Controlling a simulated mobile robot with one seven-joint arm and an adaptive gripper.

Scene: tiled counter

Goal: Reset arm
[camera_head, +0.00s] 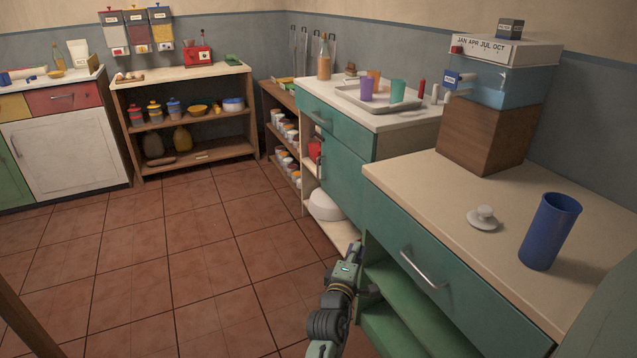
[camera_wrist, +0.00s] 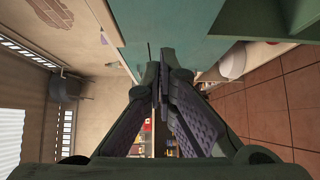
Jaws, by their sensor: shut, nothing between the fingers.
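My gripper (camera_wrist: 161,78) is shut and empty in the wrist view, its two fingers meeting near the middle of the picture. Teal cabinet surface fills the view beyond the fingertips. In the head view my arm (camera_head: 338,300) is at the bottom centre, beside the open shelves of the near teal counter (camera_head: 385,185) and below its top. I cannot make out the fingers clearly there.
A blue cup (camera_head: 550,231) and a white lid (camera_head: 484,218) rest on the near counter, by a dispenser (camera_head: 510,85) on a wooden block. A tray (camera_head: 378,98) with cups is farther back. A drawer handle (camera_head: 423,269) juts out near my arm. The tiled floor (camera_head: 160,260) at left is clear.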

